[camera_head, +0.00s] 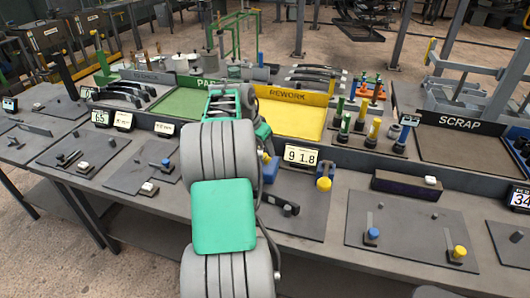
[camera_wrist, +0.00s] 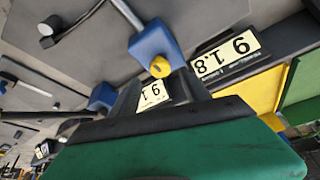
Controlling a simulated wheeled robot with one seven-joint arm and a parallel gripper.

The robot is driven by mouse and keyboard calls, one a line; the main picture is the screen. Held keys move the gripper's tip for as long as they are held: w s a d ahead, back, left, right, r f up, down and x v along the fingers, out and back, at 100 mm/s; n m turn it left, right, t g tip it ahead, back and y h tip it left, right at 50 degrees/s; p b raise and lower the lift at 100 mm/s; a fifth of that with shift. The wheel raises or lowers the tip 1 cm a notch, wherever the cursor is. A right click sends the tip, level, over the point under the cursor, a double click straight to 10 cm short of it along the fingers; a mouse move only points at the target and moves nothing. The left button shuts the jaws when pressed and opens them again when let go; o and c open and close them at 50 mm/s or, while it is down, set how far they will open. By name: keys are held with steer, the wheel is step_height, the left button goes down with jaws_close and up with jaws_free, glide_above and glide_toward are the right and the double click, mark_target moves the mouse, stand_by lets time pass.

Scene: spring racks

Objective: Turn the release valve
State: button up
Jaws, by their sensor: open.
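No part is plainly labelled as the release valve. A blue block with a yellow round knob (camera_head: 324,183) stands on a dark grey panel right of the 9 1.8 display; the knob also shows in the wrist view (camera_wrist: 160,67). A black lever handle (camera_head: 285,207) lies left of it in the head view, partly behind my arm. My gripper is hidden behind my arm in the head view. A green and black part of my gripper (camera_wrist: 170,145) fills the bottom of the wrist view, apart from the knob as far as I see.
The 9 1.8 display (camera_head: 301,156) stands before the yellow REWORK tray (camera_head: 290,118). Another blue block (camera_head: 271,170) is left of the display. Coloured posts (camera_head: 374,131) stand behind right. A panel with blue and yellow knobs (camera_head: 410,232) lies right, with bare surface between.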

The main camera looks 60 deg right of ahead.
mark_target(266, 156)
steer(key=x, duration=0.4)
steer(key=shift+d+f+p, duration=0.25)
steer(key=shift+f+p, duration=0.1)
steer(key=shift+c, duration=0.3)
jaws_close()
